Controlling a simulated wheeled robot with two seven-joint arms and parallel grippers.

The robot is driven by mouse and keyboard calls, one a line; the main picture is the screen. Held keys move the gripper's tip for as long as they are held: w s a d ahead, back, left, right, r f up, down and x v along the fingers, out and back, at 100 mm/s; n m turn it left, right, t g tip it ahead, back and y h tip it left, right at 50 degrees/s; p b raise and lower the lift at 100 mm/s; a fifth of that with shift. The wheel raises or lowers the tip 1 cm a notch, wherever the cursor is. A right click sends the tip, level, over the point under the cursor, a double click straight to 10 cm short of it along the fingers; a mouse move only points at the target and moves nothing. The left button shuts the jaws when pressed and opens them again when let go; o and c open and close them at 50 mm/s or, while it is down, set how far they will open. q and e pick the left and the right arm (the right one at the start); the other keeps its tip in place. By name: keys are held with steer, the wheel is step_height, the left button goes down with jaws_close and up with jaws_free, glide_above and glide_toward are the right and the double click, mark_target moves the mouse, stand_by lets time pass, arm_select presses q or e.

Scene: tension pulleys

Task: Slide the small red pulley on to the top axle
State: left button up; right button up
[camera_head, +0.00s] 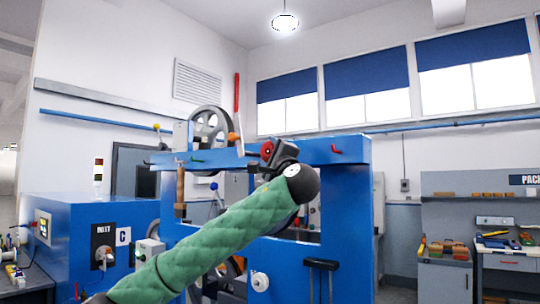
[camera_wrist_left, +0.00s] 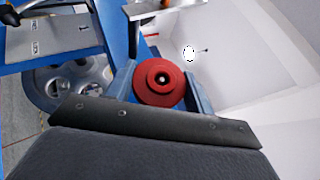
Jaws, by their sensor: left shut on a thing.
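The small red pulley (camera_head: 266,151) is at the end of my left arm, in front of the blue frame's upper beam. My left gripper (camera_head: 274,154) is dark and shut on it. In the left wrist view the pulley (camera_wrist_left: 160,83) shows face-on, with a dark hub and a pale centre. It sits between the two blue-grey fingers of my left gripper (camera_wrist_left: 160,92). I cannot pick out the top axle for sure; the gripper and arm cover part of the beam. My right gripper is in neither view.
The blue frame (camera_head: 350,210) stands ahead, with a large grey spoked wheel (camera_head: 210,129) at its upper left. Small orange (camera_head: 233,137) and red (camera_head: 336,149) parts stick out along the top. A blue cabinet (camera_head: 75,240) stands left; a workbench (camera_head: 500,258) is far right.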

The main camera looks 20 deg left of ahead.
arm_select(q)
steer(key=shift+w, duration=0.1)
stand_by(0.3)
steer(key=shift+w+d, duration=0.25)
steer(key=shift+w, duration=0.2)
steer(key=shift+w, duration=0.3)
stand_by(0.4)
steer(key=o, duration=1.3)
steer(key=shift+d, duration=0.1)
steer(key=shift+o, duration=0.2)
steer(key=s+d+f+b, duration=0.2)
steer(key=d+f+b, duration=0.2)
steer(key=d, duration=0.3)
steer(key=shift+s+d+f+b, duration=0.15)
steer(key=shift+s+f+b, duration=0.15)
steer(key=shift+b, duration=0.35)
